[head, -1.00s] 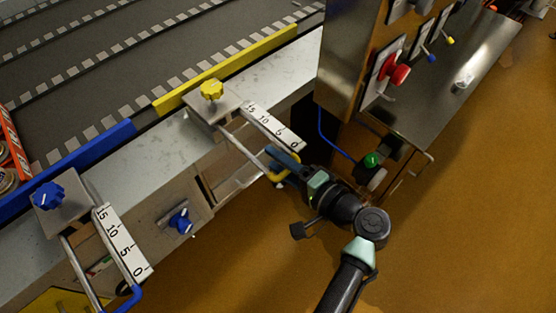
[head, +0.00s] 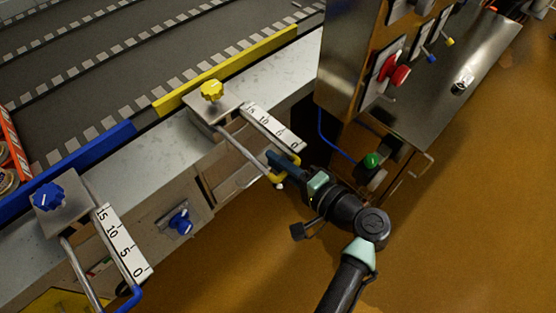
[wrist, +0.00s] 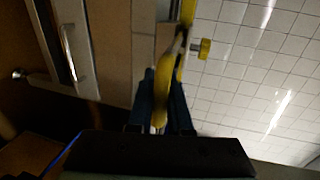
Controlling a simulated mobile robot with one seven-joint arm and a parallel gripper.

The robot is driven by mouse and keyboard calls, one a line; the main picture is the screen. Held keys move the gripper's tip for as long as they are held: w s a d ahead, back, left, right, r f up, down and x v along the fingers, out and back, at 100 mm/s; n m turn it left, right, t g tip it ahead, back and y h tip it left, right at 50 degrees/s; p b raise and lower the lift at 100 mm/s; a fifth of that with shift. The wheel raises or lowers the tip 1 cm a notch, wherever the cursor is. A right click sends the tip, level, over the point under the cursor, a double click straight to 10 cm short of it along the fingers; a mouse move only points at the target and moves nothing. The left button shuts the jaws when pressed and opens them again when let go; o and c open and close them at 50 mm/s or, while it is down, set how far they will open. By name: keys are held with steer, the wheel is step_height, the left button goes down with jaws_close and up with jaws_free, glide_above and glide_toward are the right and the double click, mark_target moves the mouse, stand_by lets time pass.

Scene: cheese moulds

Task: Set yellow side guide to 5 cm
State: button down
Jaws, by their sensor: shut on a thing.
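The yellow side guide (head: 235,65) is a long yellow bar along the edge of the dark conveyor. Its yellow knob (head: 211,90) sits on a metal bracket, with a white scale (head: 270,126) marked 15, 10, 5, 0 beside it. A metal rod runs from the bracket to a yellow handle (head: 276,179) near the scale's 0 end. My gripper (head: 280,164) is shut on this handle. In the wrist view the yellow handle (wrist: 161,100) lies between the dark blue fingers (wrist: 160,115), and the yellow knob (wrist: 201,48) shows beyond. The exact scale reading cannot be told.
The blue side guide (head: 75,168), with its blue knob (head: 48,196) and own scale (head: 122,245), is at left. A control cabinet with a red button (head: 398,75) and a green button (head: 372,160) stands close right of my gripper. The brown floor is clear.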

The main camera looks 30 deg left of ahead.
stand_by(0.8)
steer(key=x, duration=0.2)
steer(key=r+x, duration=0.1)
steer(key=x, duration=0.2)
steer(key=c, duration=0.9)
jaws_free()
steer(key=shift+o, duration=0.2)
steer(key=shift+d, duration=0.1)
steer(key=v, duration=1.2)
steer(key=shift+d+r+p, duration=0.15)
steer(key=shift+d+p, duration=0.15)
steer(key=shift+p, duration=0.15)
steer(key=shift+s, duration=0.1)
